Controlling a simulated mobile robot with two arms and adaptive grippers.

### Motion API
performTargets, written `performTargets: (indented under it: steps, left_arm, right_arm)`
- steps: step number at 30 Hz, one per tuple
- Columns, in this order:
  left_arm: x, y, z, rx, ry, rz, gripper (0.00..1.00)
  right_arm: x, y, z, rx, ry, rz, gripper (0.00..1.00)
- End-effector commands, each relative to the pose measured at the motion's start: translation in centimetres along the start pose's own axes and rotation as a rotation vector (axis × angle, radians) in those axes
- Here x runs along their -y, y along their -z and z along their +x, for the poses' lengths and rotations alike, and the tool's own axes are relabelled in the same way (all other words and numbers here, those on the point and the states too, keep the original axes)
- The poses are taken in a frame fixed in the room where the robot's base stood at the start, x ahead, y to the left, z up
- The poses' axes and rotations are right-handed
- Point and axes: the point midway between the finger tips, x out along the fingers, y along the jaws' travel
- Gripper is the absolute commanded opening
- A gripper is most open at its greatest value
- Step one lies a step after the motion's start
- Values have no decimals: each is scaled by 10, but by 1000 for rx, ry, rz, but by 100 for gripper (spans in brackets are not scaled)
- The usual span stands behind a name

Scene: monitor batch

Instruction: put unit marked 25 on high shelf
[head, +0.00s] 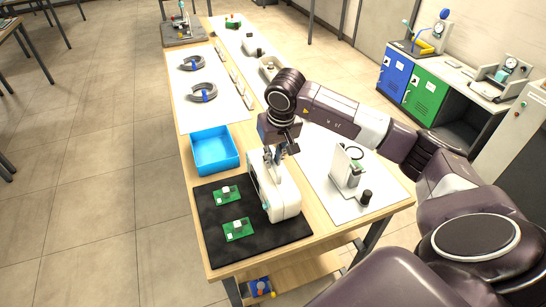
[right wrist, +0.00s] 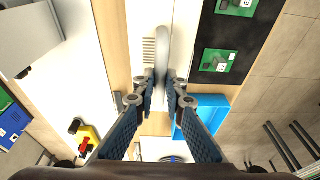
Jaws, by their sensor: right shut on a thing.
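A white monitor unit (head: 284,201) with a carrying handle is at the right edge of the black mat (head: 210,252). I cannot tell whether it rests there or hangs just above it, and no number on it is legible. My right gripper (head: 275,158) comes down over its top and is shut on the handle. In the right wrist view, the fingers (right wrist: 163,78) close on both sides of the pale handle (right wrist: 162,48). My left gripper is not in view. I cannot make out a high shelf.
Two green circuit boards (head: 238,230) lie on the mat, with a blue tray (head: 214,150) behind it. A white device (head: 346,168) stands to the right on a white mat. A side bench (head: 490,88) with blue and green lockers is at the right. Floor left of the table is clear.

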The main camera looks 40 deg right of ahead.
Motion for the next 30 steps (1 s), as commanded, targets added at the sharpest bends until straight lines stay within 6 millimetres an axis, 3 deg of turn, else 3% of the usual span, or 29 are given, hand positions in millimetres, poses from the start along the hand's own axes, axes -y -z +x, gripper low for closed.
performTargets:
  steps: [11,12,16,25,30]
  left_arm:
    - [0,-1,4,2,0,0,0]
    - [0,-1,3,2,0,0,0]
    - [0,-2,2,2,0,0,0]
    - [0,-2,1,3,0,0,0]
    - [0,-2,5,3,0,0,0]
  right_arm:
    - [0,1,2,-7,2,1,0]
    - [0,0,3,-1,0,0,15]
    - [0,0,3,-1,0,0,28]
    - [0,0,1,-1,0,0,28]
    - [0,2,-15,-6,1,0,28]
